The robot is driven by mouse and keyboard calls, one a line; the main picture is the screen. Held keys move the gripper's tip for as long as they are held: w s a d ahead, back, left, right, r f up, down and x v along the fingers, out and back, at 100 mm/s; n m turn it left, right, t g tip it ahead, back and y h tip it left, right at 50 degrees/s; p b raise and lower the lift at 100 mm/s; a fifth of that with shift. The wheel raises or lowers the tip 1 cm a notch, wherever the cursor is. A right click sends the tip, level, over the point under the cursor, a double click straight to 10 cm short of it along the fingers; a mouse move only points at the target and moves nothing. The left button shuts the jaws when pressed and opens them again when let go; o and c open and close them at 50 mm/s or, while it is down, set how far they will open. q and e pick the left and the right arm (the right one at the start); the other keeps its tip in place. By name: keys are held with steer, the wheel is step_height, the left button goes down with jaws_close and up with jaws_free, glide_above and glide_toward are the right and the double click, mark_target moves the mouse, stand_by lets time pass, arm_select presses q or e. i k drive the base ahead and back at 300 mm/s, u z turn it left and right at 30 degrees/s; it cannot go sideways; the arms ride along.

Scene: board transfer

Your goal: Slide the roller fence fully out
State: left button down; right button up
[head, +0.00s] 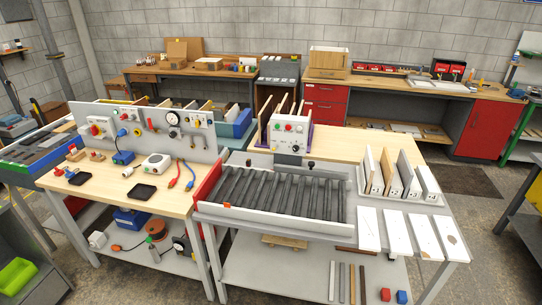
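A roller bed with dark slanted rollers (262,196) is set into the front workbench. A long white rail (270,224) runs along its front edge, and a red plate (208,181) stands at its left end. I cannot tell which of these is the roller fence, nor how far it is slid out. A small orange piece (227,206) sits at the bed's front left. A grey control box (288,137) with red and green buttons stands behind the bed. Neither of my grippers shows in the head view.
Several upright boards (391,173) stand in a rack right of the bed, with white flat panels (397,230) lying before them. A bench with a switch panel (150,130) adjoins on the left. A lower shelf (268,275) lies beneath the rollers.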

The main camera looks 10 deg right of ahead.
mark_target(310, 171)
steer(key=u, duration=0.05)
steer(key=i, duration=0.7)
steer(key=z, duration=0.9)
steer(key=i, duration=0.5)
steer(key=z, duration=0.5)
